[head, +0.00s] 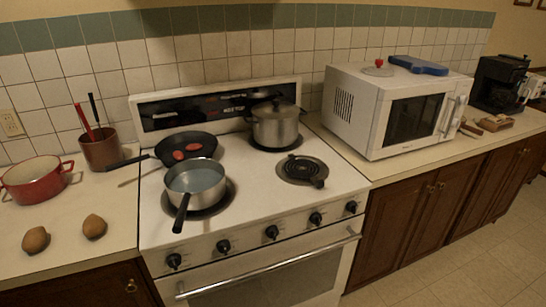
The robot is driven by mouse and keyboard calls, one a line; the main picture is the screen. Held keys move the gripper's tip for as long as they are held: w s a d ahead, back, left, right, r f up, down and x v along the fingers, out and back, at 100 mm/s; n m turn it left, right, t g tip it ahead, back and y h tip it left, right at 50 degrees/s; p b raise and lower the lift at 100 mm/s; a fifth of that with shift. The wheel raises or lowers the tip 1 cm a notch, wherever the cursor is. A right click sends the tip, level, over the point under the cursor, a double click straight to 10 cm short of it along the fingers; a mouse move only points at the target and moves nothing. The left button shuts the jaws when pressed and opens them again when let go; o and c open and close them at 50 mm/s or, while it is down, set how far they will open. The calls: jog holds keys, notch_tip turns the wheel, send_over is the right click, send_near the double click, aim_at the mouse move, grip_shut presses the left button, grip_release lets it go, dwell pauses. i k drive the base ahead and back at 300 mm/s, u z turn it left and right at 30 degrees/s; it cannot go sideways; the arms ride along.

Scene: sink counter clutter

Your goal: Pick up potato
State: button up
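One potato (36,240) is nearer the front left. The other potato (94,226) lies a little to its right and farther back, apart from the first. Both are uncovered and touch no other object. My gripper is not visible in the head view, so its place and state do not show.
A red pot (35,186) and a brown utensil crock (100,152) stand behind the potatoes. The stove (262,205) holds a black pan (186,147), a saucepan (196,185) and a lidded pot (275,126). A white microwave (352,110) stands right. Bare counter surrounds the potatoes.

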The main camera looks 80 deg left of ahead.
aim_at(93, 226)
jog(key=k, duration=1.85)
jog(key=u, duration=2.15)
jog(key=i, duration=1.5)
jog(key=u, duration=0.05)
